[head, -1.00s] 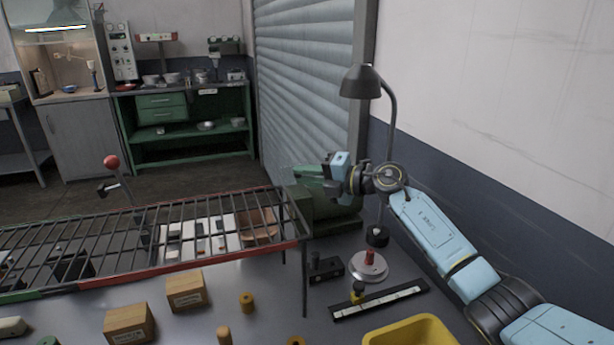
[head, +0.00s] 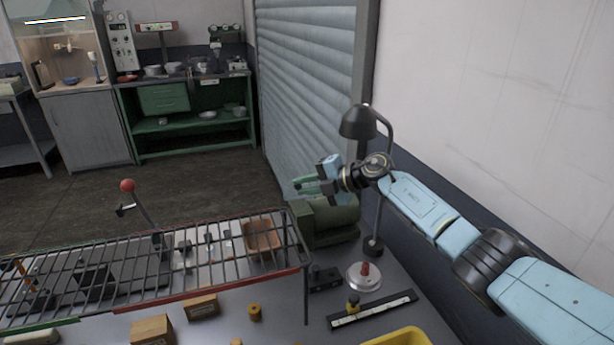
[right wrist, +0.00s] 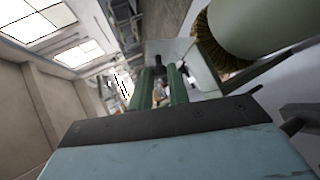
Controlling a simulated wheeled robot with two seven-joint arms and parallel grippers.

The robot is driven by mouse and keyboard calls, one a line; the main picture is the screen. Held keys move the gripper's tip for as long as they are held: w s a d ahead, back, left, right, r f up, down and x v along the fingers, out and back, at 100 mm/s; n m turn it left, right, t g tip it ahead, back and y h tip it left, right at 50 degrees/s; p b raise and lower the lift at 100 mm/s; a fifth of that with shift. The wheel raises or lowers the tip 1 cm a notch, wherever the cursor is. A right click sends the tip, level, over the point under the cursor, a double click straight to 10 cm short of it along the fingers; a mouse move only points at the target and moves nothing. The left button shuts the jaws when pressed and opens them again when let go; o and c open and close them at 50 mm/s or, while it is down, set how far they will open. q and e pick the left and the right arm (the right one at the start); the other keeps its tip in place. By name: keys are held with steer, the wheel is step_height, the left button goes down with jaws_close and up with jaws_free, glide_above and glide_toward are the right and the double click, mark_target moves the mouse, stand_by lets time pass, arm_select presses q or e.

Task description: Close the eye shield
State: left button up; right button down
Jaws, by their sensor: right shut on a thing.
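A green bench grinder (head: 328,222) stands on the grey table at the right, below my right gripper. My right gripper (head: 300,184) is at the grinder's upper left side, with its green fingers pointing left. In the right wrist view the two fingers (right wrist: 163,78) are close together, shut on the eye shield (right wrist: 197,62), a pale, partly see-through plate. The grinder's rounded body (right wrist: 265,22) and a bristly brown wheel show beside the plate. The shield's exact tilt is hard to tell, and it barely shows in the head view. My left gripper is out of view.
A black desk lamp (head: 358,122) stands close behind my right wrist. A wire rack (head: 180,295) with a red edge fills the left and middle. A yellow bin (head: 405,338), a red-knobbed round base (head: 364,277) and a black bar (head: 372,310) lie in front of the grinder.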

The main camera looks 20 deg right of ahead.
steer(key=shift+w+r+m+g+h, duration=0.3)
steer(key=shift+w+m+g, duration=0.35)
steer(key=shift+g, duration=0.15)
steer(key=c, duration=1.3)
jaws_free()
steer(key=shift+c, duration=0.2)
steer(key=shift+d, duration=0.15)
steer(key=v, duration=1.3)
steer(key=shift+p, duration=0.4)
steer(key=shift+r, duration=0.1)
